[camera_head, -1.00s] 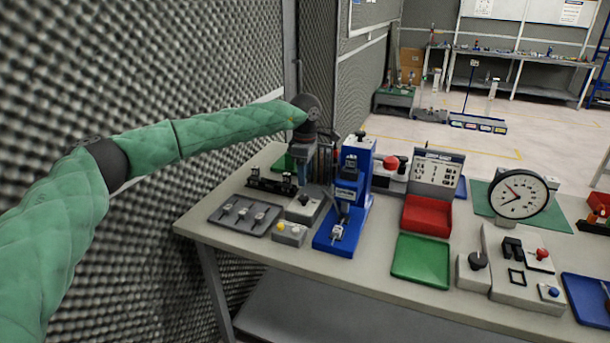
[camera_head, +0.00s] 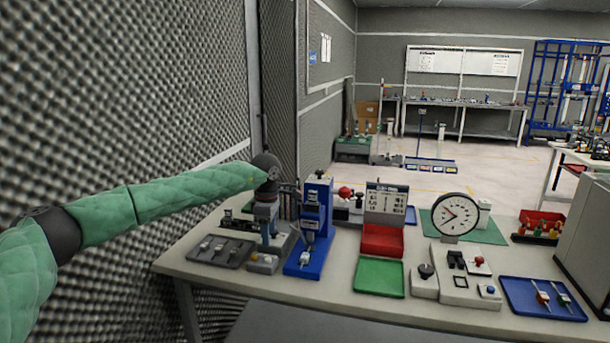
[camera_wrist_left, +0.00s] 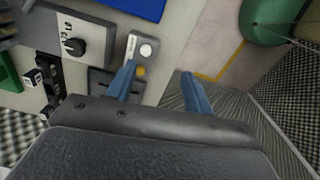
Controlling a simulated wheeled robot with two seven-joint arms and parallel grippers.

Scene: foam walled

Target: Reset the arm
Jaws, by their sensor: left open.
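My left arm, in a green padded sleeve, reaches in from the left of the head view. My left gripper (camera_head: 269,236) points down over the left part of the workbench, just left of the blue press (camera_head: 314,228). In the left wrist view its two blue fingers (camera_wrist_left: 158,78) are apart with nothing held between them. A small box with a white and a yellow button (camera_wrist_left: 146,50) lies below, close to the left finger; the head view shows this button box (camera_head: 264,263) near the bench's front edge. I cannot tell whether they touch. My right gripper is not in view.
On the workbench (camera_head: 215,280) are a grey tray (camera_head: 222,252), a green tray (camera_head: 379,277), a red bin (camera_head: 382,240), a dial gauge (camera_head: 461,215) and a blue tray (camera_head: 541,300). A textured foam wall (camera_head: 120,100) stands close on the left.

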